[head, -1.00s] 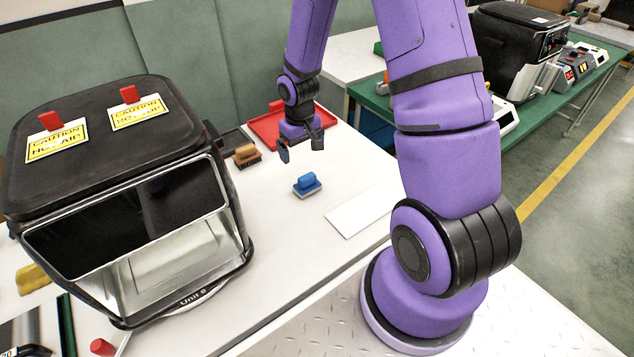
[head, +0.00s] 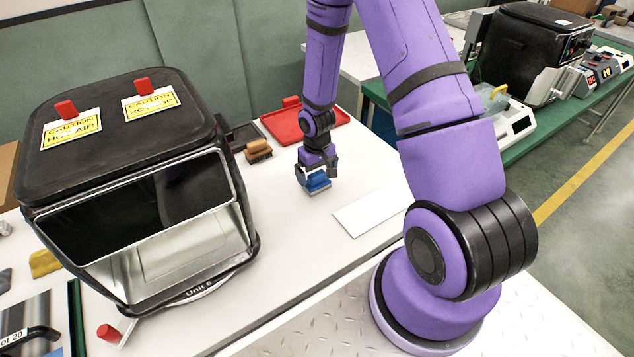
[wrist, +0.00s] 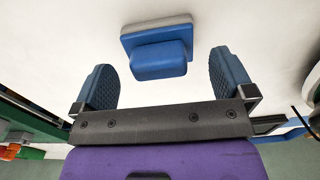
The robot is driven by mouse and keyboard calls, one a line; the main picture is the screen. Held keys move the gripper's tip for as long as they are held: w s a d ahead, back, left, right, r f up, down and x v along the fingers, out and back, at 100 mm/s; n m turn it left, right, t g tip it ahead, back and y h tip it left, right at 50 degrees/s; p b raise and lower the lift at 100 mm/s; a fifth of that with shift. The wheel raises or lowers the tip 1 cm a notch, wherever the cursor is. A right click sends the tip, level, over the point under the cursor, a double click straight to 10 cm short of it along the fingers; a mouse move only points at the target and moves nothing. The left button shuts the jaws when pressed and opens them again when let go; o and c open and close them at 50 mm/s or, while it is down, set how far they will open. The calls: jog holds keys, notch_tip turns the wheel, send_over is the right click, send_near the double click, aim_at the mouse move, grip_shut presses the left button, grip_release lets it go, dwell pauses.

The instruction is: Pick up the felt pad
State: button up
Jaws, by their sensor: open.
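The felt pad, a blue block handle on a flat blue base with a grey underside, lies on the white table in the head view (head: 317,185). It also shows in the wrist view (wrist: 158,60), slightly beyond the fingertips and roughly centred between them. My gripper (head: 317,174) is open just above the pad, partly covering it in the head view. In the wrist view my gripper (wrist: 161,68) has its two blue ribbed fingers spread to either side of the handle, with a gap on both sides. Nothing is held.
A wooden brush (head: 258,151) lies to the left behind the pad. A red tray (head: 330,119) is behind my gripper. A white flat plate (head: 372,209) lies to the right. The large black fryer unit (head: 130,215) stands at left. Bare table is in front of the pad.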

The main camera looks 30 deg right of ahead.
aim_at(317, 173)
jog(key=shift+w+d+f, duration=0.1)
jog(key=shift+f, duration=1.75)
jog(key=c, duration=0.7)
jog(key=shift+r, duration=0.15)
jog(key=shift+c, duration=0.2)
